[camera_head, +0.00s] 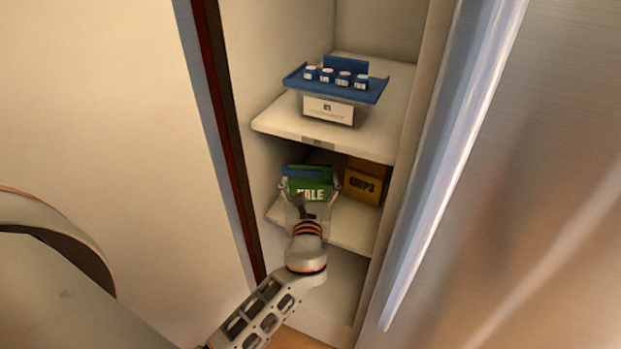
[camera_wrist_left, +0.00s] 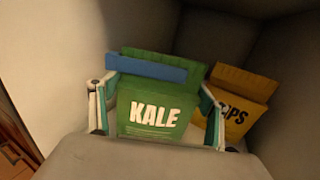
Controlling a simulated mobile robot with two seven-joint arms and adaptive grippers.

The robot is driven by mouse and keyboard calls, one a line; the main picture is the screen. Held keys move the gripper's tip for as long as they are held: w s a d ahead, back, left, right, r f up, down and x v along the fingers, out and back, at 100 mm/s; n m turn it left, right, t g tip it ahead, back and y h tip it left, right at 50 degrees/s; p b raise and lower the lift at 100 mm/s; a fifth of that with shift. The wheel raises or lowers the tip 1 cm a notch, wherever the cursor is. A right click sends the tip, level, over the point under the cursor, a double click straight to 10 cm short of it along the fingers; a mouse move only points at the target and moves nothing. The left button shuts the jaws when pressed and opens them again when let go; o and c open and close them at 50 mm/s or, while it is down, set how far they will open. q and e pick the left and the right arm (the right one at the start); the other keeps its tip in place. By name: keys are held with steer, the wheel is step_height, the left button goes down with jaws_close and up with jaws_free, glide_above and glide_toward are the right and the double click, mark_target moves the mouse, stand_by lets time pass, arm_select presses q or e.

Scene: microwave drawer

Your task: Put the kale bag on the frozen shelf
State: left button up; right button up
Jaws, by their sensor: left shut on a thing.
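The green kale bag (camera_head: 309,184) is at the middle shelf (camera_head: 350,222) of the open cabinet, left of a yellow chips bag (camera_head: 364,182). In the left wrist view the kale bag (camera_wrist_left: 155,112) stands upright between the two fingers of my left gripper (camera_wrist_left: 157,110). A blue strip (camera_wrist_left: 148,67) shows along its top. My left gripper (camera_head: 311,188) is shut on the kale bag from the front. Whether the bag's bottom touches the shelf is hidden. My right gripper is not in view.
The chips bag (camera_wrist_left: 238,101) stands close on the right in the left wrist view. An upper shelf (camera_head: 381,104) holds a blue tray (camera_head: 297,82) with several small jars on a box. Cabinet walls flank the shelves, with a door edge (camera_head: 440,170) at right.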

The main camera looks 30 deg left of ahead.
arm_select(q)
steer(key=shift+f, duration=0.1)
steer(key=o, duration=1.5)
steer(key=shift+f, duration=0.15)
steer(key=v, duration=1.2)
